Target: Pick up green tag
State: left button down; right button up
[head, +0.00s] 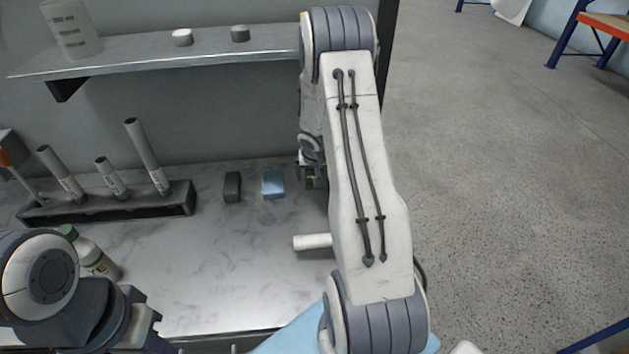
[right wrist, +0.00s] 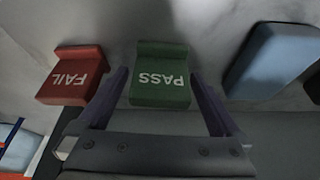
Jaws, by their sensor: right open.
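The green tag (right wrist: 160,92), a block marked PASS, lies between the two purple fingers of my right gripper (right wrist: 159,74) in the right wrist view. The fingers are open, one on each side of the tag, with a small gap showing on both sides. In the head view my right gripper (head: 308,172) is at the back right of the counter, mostly hidden by my arm. A bit of green shows there. Of my left arm only a joint and a dark link show at the lower left; its fingers cannot be seen.
A red tag (right wrist: 72,77) marked FAIL lies just left of my right gripper. A blue block (head: 273,184) and a dark block (head: 232,187) lie nearby on the counter. A tube rack (head: 110,205), a bottle (head: 97,262) and a white cylinder (head: 312,242) stand or lie around; a shelf (head: 160,55) hangs above.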

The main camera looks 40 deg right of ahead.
jog(key=c, duration=1.4)
jog(key=shift+r, duration=0.1)
jog(key=shift+r, duration=0.1)
